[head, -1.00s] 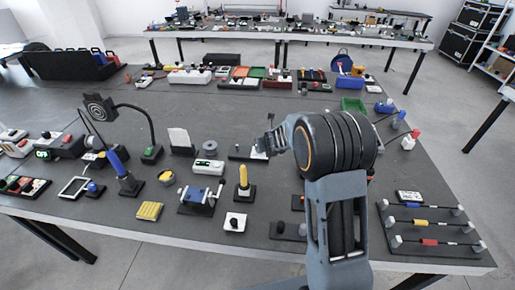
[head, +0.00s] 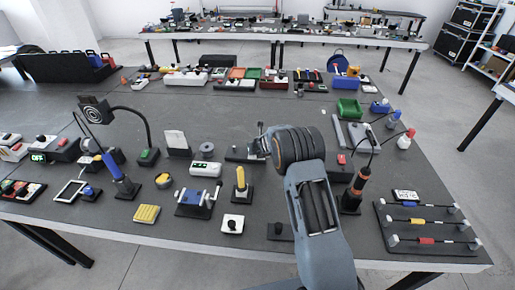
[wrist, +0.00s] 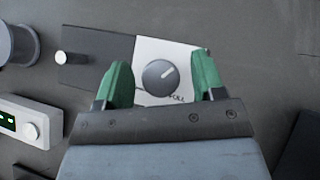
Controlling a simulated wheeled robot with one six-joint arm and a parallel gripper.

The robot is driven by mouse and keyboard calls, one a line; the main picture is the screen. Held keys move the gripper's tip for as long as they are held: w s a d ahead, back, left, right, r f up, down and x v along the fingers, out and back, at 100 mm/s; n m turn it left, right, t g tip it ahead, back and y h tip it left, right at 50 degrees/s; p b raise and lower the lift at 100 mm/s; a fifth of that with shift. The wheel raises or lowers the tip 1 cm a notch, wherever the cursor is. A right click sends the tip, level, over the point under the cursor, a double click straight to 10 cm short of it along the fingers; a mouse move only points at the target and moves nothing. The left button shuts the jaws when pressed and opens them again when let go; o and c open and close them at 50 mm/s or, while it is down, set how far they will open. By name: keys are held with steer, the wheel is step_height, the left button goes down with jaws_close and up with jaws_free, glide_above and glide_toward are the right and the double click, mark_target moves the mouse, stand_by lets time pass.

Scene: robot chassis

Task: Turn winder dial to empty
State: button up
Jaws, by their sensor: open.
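The winder dial (wrist: 159,76) is a round dark grey knob with a light pointer line aimed to the upper right. It sits on a white plate (wrist: 172,50) at one end of a dark base (wrist: 95,52). The word FULL shows at the plate's lower right; any other label is hidden. In the head view the winder base (head: 236,154) is left of my gripper (head: 262,143), and the dial is hidden or too small to tell. In the wrist view my gripper (wrist: 161,68) is open, with one green fingertip on each side of the dial, apart from it.
A white box with a green display (head: 205,169) and a grey spool (head: 207,148) stand left of the winder. A yellow-handled tool (head: 241,182) stands in front. A green bin (head: 348,108) is at the back right, and an orange-handled iron (head: 356,187) stands right of my arm.

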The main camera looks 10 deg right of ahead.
steer(key=shift+w+f, duration=0.1)
steer(key=c, duration=0.9)
steer(key=shift+d, duration=0.15)
steer(key=shift+c, duration=0.2)
steer(key=shift+n, duration=0.3)
